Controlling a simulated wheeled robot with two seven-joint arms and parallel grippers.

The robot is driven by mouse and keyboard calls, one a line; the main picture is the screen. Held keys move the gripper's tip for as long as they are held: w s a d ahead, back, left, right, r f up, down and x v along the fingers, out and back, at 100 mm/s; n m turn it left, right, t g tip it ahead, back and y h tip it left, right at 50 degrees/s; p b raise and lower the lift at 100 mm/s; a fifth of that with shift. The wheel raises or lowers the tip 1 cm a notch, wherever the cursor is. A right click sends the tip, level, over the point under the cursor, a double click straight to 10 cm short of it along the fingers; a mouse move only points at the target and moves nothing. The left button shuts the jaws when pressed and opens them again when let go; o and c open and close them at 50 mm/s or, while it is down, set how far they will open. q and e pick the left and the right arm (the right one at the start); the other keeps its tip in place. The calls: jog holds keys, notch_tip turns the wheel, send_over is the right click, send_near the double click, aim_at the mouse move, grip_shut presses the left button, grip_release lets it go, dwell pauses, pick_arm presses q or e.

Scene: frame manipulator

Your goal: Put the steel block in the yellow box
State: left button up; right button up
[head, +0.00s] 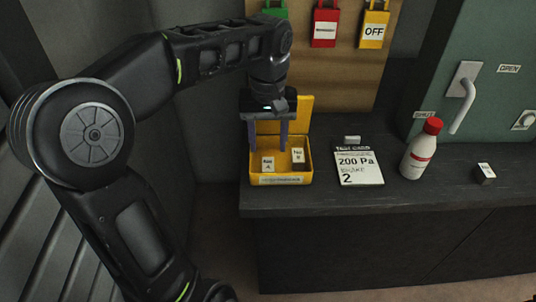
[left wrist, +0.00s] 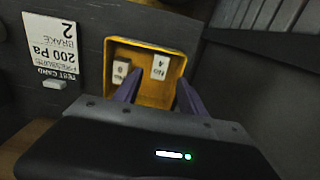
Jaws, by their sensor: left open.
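The yellow box (head: 307,172) stands open on the dark counter, with its lid raised at the back. Two small white labelled blocks, one on the left (head: 268,163) and one on the right (head: 298,155), are inside it. My left gripper (head: 268,146) is open above the box, fingers pointing down, with nothing seen between them. The left wrist view shows the box (left wrist: 145,54) beyond the fingers. A small dark block (head: 487,179) with a white label on top sits at the counter's right; I cannot tell for certain that it is the steel block. My right gripper is not in view.
A test card (head: 358,168) lies right of the box, with a small pale piece (head: 352,139) at its top edge. A red-capped white bottle (head: 420,150) stands further right. Padlock-shaped tags (head: 325,25) hang on the board behind. A green door with a handle (head: 462,100) is at back right.

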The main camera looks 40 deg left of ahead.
pick_arm(q)
notch_tip(320, 180, up, 4)
jog(key=shift+r+p, duration=0.15)
jog(key=shift+p, duration=0.6)
jog(key=shift+c, duration=0.2)
dwell(0.7)
